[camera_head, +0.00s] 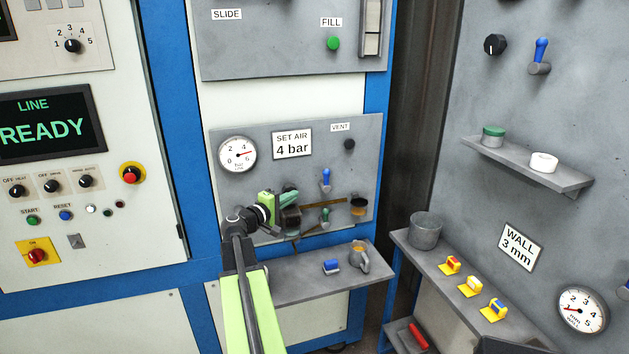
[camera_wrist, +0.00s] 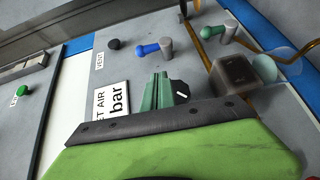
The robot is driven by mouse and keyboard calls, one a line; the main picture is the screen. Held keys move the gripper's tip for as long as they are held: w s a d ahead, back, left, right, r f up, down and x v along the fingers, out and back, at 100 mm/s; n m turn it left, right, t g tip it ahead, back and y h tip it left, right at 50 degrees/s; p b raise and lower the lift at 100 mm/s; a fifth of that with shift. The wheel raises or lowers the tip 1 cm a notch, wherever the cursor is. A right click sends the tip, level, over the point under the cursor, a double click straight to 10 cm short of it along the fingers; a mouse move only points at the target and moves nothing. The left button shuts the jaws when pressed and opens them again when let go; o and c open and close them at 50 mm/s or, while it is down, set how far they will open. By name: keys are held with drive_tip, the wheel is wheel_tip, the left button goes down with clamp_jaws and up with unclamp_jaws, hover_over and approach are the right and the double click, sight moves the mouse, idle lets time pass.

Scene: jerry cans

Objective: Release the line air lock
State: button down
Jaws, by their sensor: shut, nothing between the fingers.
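My gripper (camera_head: 289,197) is in front of the lower-left part of the air panel (camera_head: 230,181). Its teal fingers (camera_wrist: 160,92) are together with nothing between them. A small black knob-like part with a white mark (camera_wrist: 181,92) shows right beside the fingers in the wrist view; I cannot tell whether they touch. A dark block (camera_wrist: 235,72) with a pale round part lies beyond, partly covered by my gripper in the head view. A blue lever (camera_head: 326,179) and a green lever (camera_head: 325,215) are to the right. No part is labelled as a lock.
The gauge (camera_head: 237,154), the "SET AIR 4 bar" sign (camera_head: 292,143) and the black vent knob (camera_head: 350,144) are above. A yellowish pipe (camera_wrist: 216,84) runs near the block.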

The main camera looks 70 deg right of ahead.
sight(325, 178)
drive_tip(key=shift+s+d+r, duration=0.65)
drive_tip(key=shift+s+r, duration=0.05)
drive_tip(key=shift+s, duration=0.1)
drive_tip(key=x, duration=1)
drive_tip(key=shift+r, duration=0.25)
drive_tip(key=shift+s, duration=0.1)
